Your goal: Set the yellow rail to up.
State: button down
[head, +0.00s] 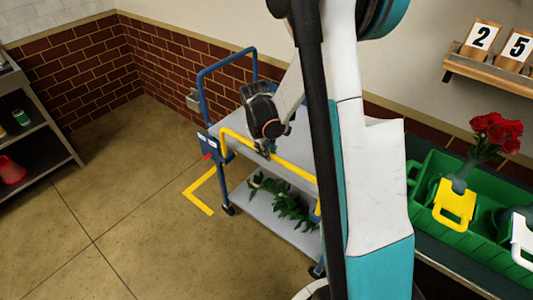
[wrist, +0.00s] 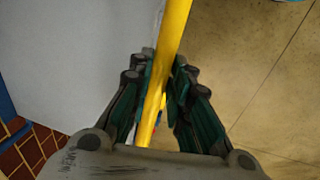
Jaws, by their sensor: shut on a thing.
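The yellow rail (head: 290,168) runs along the near long side of the blue and grey cart (head: 232,124), close to the level of its top shelf. Its left end bends down beside the cart's corner. My gripper (head: 266,149) points down over the rail and is shut on it left of the middle. In the wrist view the rail (wrist: 171,40) passes between the two fingers (wrist: 160,88). My arm hides the right part of the cart and possibly the rail's right end.
Green foliage (head: 285,205) lies on the cart's lower shelf. A yellow angle mark (head: 199,195) is on the floor. A green crate (head: 435,175) with red roses (head: 493,132) stands right. A shelf unit (head: 38,130) is at far left. The floor between is clear.

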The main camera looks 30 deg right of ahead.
jog(key=shift+w+r, duration=0.1)
jog(key=shift+r, duration=0.1)
jog(key=c, duration=1.5)
grip_release()
jog(key=r, duration=0.4)
jog(key=a+r, duration=0.1)
jog(key=r, duration=0.2)
jog(key=s+a+r, duration=0.1)
jog(key=r, duration=0.3)
jog(key=shift+r, duration=0.35)
jog(key=shift+a, duration=0.1)
